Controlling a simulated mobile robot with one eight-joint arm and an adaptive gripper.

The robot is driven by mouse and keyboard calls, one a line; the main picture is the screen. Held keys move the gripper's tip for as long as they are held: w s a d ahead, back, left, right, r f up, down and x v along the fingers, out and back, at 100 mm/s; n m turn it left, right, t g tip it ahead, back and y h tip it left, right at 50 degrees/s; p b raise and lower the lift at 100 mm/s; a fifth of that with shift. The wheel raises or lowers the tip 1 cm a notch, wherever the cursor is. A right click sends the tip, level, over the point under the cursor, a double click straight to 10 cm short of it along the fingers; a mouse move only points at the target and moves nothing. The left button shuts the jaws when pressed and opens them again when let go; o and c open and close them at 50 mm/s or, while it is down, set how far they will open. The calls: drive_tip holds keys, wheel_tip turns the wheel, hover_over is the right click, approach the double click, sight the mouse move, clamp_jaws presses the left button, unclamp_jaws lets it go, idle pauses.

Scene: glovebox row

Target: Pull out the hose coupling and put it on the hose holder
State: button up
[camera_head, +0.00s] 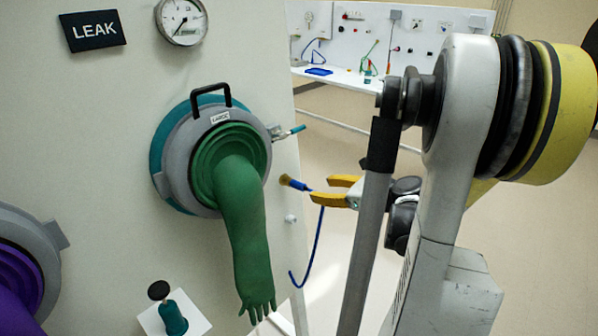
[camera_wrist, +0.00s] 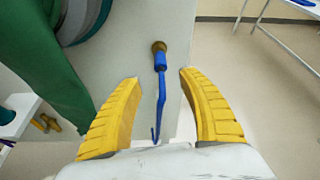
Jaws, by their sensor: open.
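The hose coupling (camera_head: 296,184) is a small blue piece with a brass-coloured end at the grey-white panel, right of the green glove; a thin blue hose hangs from it. In the wrist view the coupling (camera_wrist: 160,61) shows between and just beyond my yellow fingertips, with its brass end away from me. My gripper (camera_head: 330,190) is open and empty, its tips close to the coupling's hose side; it also shows in the wrist view (camera_wrist: 160,82). A small white knob (camera_head: 291,218) sits on the panel below the coupling; I cannot tell whether it is the hose holder.
The green glove (camera_head: 242,215) hangs from its port ring (camera_head: 184,160) left of the coupling. A teal-handled fitting (camera_head: 290,132) sticks out above. A white shelf (camera_head: 170,322) holds a small dark green object at lower left. Open floor lies right of the panel.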

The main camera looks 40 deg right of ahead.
sight(305, 187)
drive_tip(key=b+x, duration=0.3)
drive_tip(key=x, duration=0.7)
drive_tip(key=shift+w, duration=0.25)
clamp_jaws()
